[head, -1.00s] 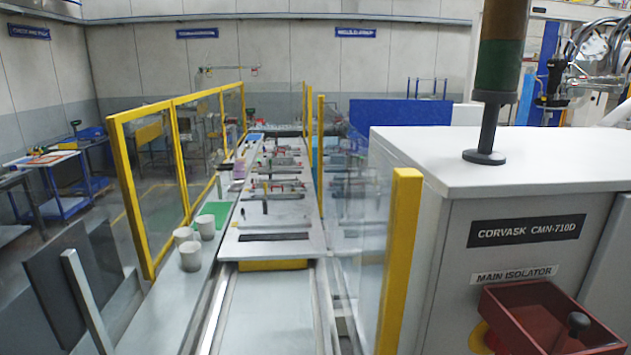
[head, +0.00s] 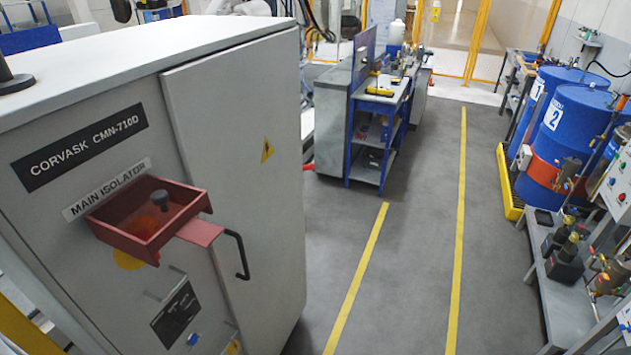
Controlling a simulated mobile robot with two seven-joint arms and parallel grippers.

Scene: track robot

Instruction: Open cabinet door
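A grey cabinet (head: 110,240) labelled CORVASK CMN-710D stands at the left in the head view. Its door (head: 240,150), with a yellow warning triangle, appears shut on the right part of the front. A black bar handle (head: 240,255) sits low on the door's left side. A red open-topped box (head: 146,222) surrounds a dark knob below the MAIN ISOLATOR label. A red plate (head: 200,232) reaches from the box toward the handle. Neither of my grippers is in view.
A blue-framed workbench (head: 382,105) stands beyond the cabinet. Blue drums (head: 575,125) and a grey shelf (head: 570,310) with dark devices line the right side. The grey floor (head: 405,260) between, with yellow lines, is clear.

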